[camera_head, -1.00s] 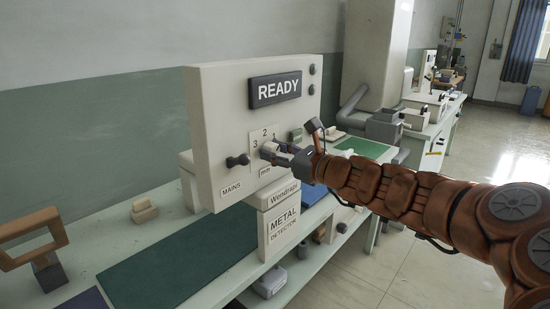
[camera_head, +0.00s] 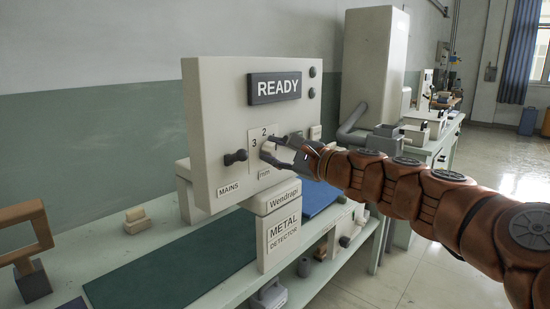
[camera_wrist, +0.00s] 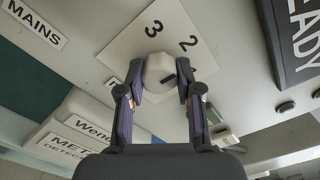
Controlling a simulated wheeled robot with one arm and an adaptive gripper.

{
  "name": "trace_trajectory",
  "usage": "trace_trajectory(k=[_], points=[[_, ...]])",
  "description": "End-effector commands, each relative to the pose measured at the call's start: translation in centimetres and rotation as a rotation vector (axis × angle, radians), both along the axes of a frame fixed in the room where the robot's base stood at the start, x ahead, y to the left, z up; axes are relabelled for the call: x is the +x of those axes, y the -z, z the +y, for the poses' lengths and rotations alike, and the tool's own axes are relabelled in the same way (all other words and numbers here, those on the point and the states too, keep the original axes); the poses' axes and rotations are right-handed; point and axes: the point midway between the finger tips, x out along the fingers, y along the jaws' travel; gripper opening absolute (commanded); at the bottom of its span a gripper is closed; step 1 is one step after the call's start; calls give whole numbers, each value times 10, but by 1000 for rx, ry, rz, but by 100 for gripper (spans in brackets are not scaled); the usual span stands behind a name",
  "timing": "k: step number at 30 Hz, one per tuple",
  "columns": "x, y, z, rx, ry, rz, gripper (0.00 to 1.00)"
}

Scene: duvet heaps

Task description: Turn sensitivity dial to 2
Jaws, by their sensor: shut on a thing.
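The sensitivity dial is a pale, many-sided knob (camera_wrist: 160,72) with a short black mark on its face, set on a white number plate (camera_head: 254,141) on the metal detector's panel. In the wrist view the numbers 3 and 2 show beyond the knob, and the 1 is not visible. The mark lies slanted on the knob's right side, and I cannot tell exactly which number it points to. My gripper (camera_wrist: 161,88) has one finger on each side of the knob and is shut on it. In the head view my gripper (camera_head: 272,152) partly hides the dial.
A dark MAINS switch (camera_head: 235,157) sits left of the dial. The READY display (camera_head: 274,87) is above. The panel stands on the METAL DETECTOR base (camera_head: 281,233) over a bench with a green mat (camera_head: 180,268). A wooden frame (camera_head: 24,235) stands at left.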

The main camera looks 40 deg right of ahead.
Motion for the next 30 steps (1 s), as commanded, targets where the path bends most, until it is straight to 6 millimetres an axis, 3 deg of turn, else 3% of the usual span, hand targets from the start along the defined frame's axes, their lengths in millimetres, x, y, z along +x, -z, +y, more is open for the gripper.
trace_trajectory(k=[18, 19, 26, 30], points=[[0, 0, 0, -41, 0, -8, 0], [0, 0, 0, -41, 0, -8, 37], [0, 0, 0, -41, -1, -9, 60], [0, 0, 0, -41, -1, -9, 60]])
